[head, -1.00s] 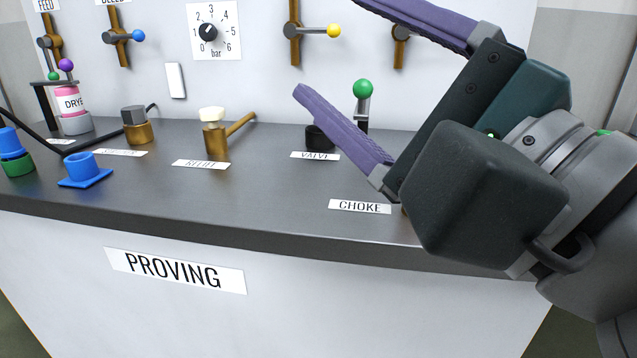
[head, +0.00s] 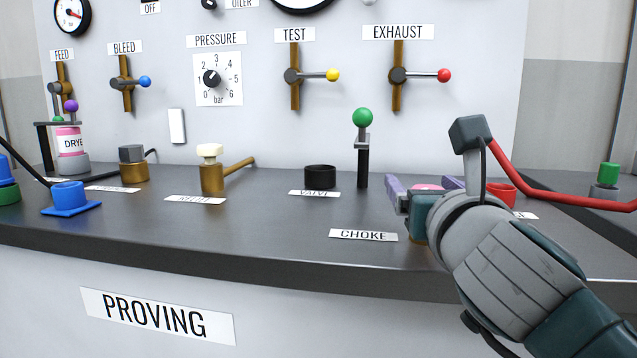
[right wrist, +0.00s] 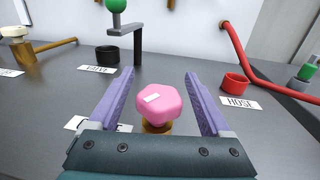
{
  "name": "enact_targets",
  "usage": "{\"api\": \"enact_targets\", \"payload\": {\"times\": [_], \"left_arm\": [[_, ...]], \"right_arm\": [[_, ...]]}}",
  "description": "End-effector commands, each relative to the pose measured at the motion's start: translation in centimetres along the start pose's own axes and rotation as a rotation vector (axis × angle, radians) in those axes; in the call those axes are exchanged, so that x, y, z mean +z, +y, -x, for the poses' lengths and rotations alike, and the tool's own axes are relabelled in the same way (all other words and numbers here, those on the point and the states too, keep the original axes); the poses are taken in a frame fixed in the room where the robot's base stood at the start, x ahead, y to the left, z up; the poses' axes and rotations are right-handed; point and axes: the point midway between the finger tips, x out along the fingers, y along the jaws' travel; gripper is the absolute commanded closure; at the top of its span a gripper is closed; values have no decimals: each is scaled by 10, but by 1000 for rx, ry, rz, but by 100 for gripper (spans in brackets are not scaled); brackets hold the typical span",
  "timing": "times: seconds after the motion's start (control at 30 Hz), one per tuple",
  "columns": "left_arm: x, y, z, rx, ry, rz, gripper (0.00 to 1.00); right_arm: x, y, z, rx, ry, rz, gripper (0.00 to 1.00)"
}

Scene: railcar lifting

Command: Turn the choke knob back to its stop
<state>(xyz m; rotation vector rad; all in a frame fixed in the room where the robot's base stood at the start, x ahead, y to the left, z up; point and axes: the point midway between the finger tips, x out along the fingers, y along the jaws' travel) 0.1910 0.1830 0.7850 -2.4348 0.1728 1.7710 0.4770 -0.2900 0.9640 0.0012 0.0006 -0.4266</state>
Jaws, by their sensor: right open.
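The choke knob (right wrist: 159,103) is pink and many-sided with a pale mark on top, on a brass base, in the right wrist view. In the head view only a bit of its pink top (head: 428,187) shows behind my right gripper. The CHOKE label (head: 363,235) lies on the bench to its left. My right gripper (right wrist: 160,80) is open, with one purple finger on each side of the knob and a visible gap to each. In the head view the right gripper (head: 425,184) is low over the bench. My left gripper is not in view.
A black valve cup (head: 320,177) and a green-balled lever (head: 362,118) stand behind and left of the knob. A red hose cup (right wrist: 236,86) with a red pipe (head: 540,190) is to the right. The bench front edge (head: 300,269) is close.

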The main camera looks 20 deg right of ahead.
Motion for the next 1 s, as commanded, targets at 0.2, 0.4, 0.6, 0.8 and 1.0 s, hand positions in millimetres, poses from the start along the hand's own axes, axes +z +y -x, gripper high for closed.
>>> {"api": "enact_targets", "payload": {"times": [0.2,0.4,0.6,0.8,1.0], "left_arm": [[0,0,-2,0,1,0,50],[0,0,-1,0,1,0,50],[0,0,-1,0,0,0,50],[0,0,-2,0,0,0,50],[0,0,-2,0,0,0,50]], "right_arm": [[0,0,-10,0,-1,0,18],[0,0,-10,0,-1,1,20],[0,0,-10,0,-1,1,43],[0,0,-9,0,-1,1,65],[0,0,-9,0,-1,1,88]]}}
